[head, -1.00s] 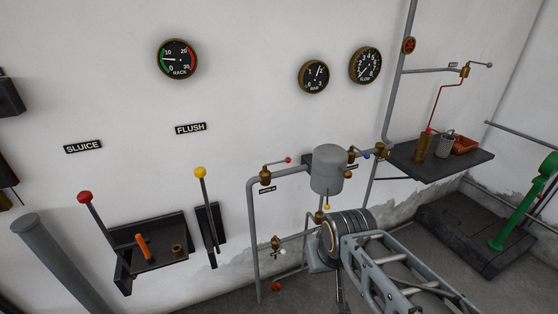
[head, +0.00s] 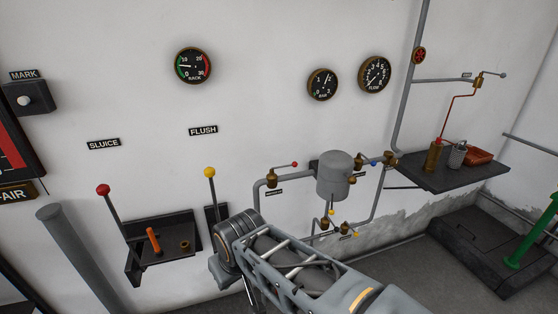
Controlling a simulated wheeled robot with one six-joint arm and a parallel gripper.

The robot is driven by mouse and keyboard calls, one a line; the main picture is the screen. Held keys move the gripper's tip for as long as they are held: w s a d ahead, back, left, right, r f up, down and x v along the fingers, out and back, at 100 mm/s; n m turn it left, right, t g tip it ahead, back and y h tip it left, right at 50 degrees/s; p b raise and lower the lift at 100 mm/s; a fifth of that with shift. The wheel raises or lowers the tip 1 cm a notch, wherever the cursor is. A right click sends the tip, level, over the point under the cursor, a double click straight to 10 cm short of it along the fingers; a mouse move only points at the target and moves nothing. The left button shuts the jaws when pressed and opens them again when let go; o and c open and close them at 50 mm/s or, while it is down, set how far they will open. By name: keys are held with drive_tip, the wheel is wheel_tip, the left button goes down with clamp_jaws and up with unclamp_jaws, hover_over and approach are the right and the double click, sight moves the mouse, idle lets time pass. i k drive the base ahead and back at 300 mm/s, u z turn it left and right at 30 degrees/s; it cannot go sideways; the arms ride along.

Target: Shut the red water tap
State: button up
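The red-knobbed tap (head: 294,164) is a thin lever on a brass valve body (head: 272,179) in the grey pipe, left of the grey tank (head: 334,175). Its lever points right and slightly up, roughly along the pipe. A small label hangs below it, too small to read. My arm crosses the lower middle of the head view, with its large round joint below and left of the tap. My gripper is not visible, so I cannot tell its opening or its distance from the tap.
A blue-knobbed tap (head: 374,163) is right of the tank, and yellow knobs are below it. A red handwheel (head: 419,55) is on the tall pipe. Red (head: 103,189) and yellow (head: 209,172) levers stand left. A dark shelf (head: 450,177) juts out right.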

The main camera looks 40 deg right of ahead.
sight(295, 164)
drive_tip(key=i, duration=1.05)
drive_tip(key=z, duration=0.25)
